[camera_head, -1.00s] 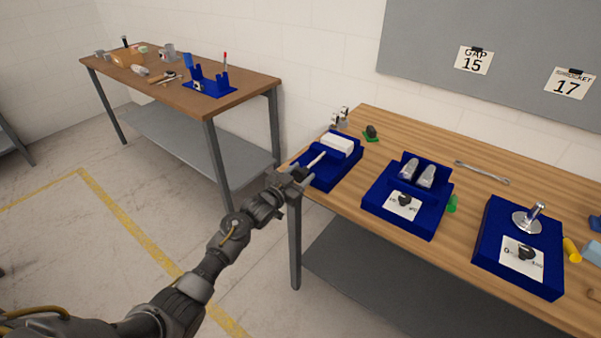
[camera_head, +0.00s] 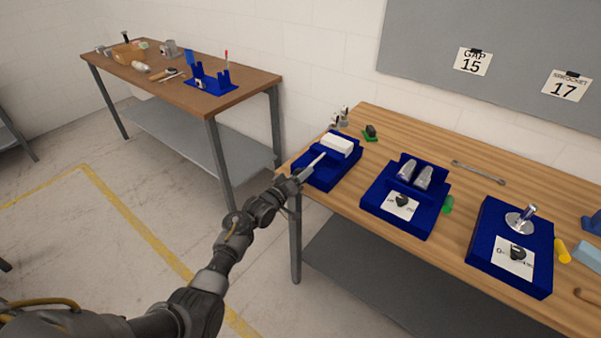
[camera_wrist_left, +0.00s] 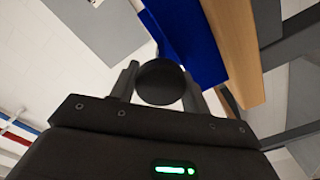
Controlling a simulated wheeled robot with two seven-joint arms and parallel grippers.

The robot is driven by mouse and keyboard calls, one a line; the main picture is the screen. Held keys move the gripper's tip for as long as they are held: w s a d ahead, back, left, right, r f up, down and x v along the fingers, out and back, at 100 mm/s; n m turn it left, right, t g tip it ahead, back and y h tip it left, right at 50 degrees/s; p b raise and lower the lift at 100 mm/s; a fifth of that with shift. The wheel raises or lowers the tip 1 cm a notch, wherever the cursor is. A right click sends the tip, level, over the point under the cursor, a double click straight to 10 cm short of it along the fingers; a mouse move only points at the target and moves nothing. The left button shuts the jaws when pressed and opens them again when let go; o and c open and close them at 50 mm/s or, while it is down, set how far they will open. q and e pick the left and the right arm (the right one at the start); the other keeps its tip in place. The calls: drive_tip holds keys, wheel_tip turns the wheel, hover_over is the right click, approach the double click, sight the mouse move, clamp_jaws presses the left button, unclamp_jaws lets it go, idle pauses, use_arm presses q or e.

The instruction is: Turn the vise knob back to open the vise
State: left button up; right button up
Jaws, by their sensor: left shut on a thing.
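The vise is the blue fixture (camera_head: 345,172) at the left end of the near workbench, with a white foam block (camera_head: 337,145) at its back. A pale rod (camera_head: 313,162) lies along it, pointing toward my left gripper (camera_head: 296,178). In the left wrist view, a round dark knob (camera_wrist_left: 161,82) sits between the two fingers of my left gripper (camera_wrist_left: 160,84), which is shut on it. The blue side of the fixture (camera_wrist_left: 190,40) shows just beyond the knob. In the head view the knob is hidden by the gripper. My right gripper is not in view.
The wooden workbench (camera_head: 420,150) also bears a blue fixture with two grey pieces (camera_head: 405,190) and another with a metal post (camera_head: 512,245). A wrench (camera_head: 478,172) lies behind. Another bench (camera_head: 150,72) stands at back left.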

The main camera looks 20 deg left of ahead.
use_arm(q)
drive_tip(key=n+p, duration=0.1)
drive_tip(key=n, duration=0.3)
drive_tip(key=shift+f+n+p, duration=0.1)
drive_tip(key=shift+n+p, duration=0.2)
drive_tip(key=shift+n, duration=0.1)
idle(0.5)
drive_tip(key=o, duration=1)
drive_tip(key=shift+c, duration=0.2)
drive_tip(key=shift+s, duration=0.1)
drive_tip(key=b+v, duration=0.1)
drive_tip(key=v, duration=0.9)
drive_tip(key=shift+s, duration=0.3)
